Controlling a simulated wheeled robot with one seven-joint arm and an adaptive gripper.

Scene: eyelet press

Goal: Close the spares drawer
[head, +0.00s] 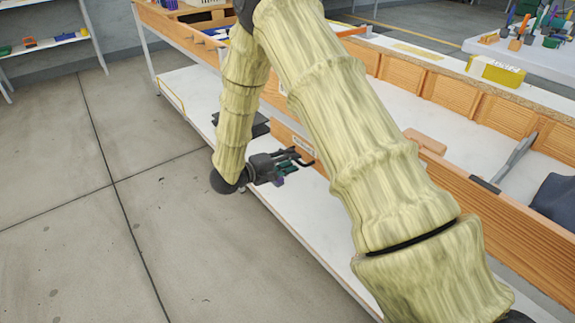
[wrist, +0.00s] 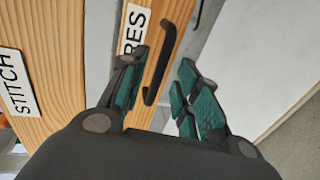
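The spares drawer front (wrist: 163,18) is a wooden panel in the wrist view; its label is partly covered and reads "RES". A black bar handle (wrist: 164,55) is on it. In the head view the labelled wooden front (head: 290,139) stands out from the bench, and my arm hides part of it. My gripper (head: 300,160) is at this front. In the wrist view my gripper (wrist: 160,90) is open, with green-padded fingers apart and the handle between them in the picture. I cannot tell whether the fingers touch it. Nothing shows gripped.
A wooden panel labelled "STITCH" (wrist: 30,75) stands left of the spares front. A grey tool (head: 515,155) and dark blue cloth (head: 556,198) lie behind the wooden front at right. A white lower shelf (head: 300,225) runs below. The floor (head: 90,210) at left is clear.

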